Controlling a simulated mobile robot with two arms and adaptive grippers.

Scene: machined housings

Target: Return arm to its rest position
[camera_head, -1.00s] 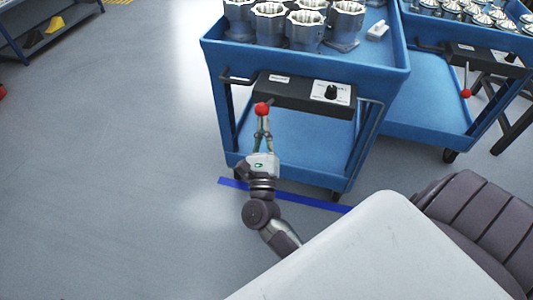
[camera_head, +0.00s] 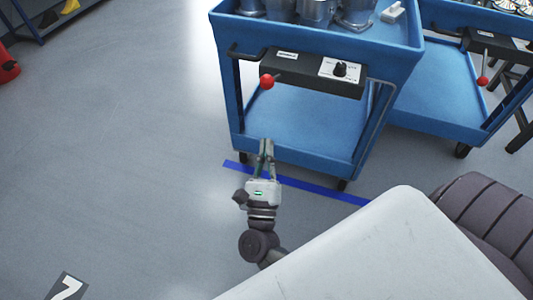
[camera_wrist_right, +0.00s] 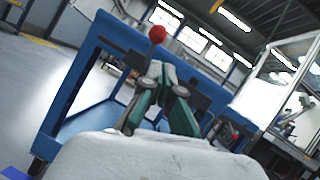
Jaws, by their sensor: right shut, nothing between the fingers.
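My right gripper (camera_head: 265,146) is in front of the near blue cart (camera_head: 300,135), below its control box, with its fingers pointing toward the cart. The gripper is shut and holds nothing. The red lever knob (camera_head: 267,82) on the cart's dark control box (camera_head: 312,70) is apart from the fingertips and above them. In the right wrist view the gripper (camera_wrist_right: 163,80) shows from behind, with the red knob (camera_wrist_right: 157,34) beyond its tips. My left gripper is not in view.
Machined housings (camera_head: 316,12) stand on the near cart's top. A second blue cart (camera_head: 430,85) with its own red knob (camera_head: 482,81) stands to the right. A blue floor line (camera_head: 310,187) runs below the near cart.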

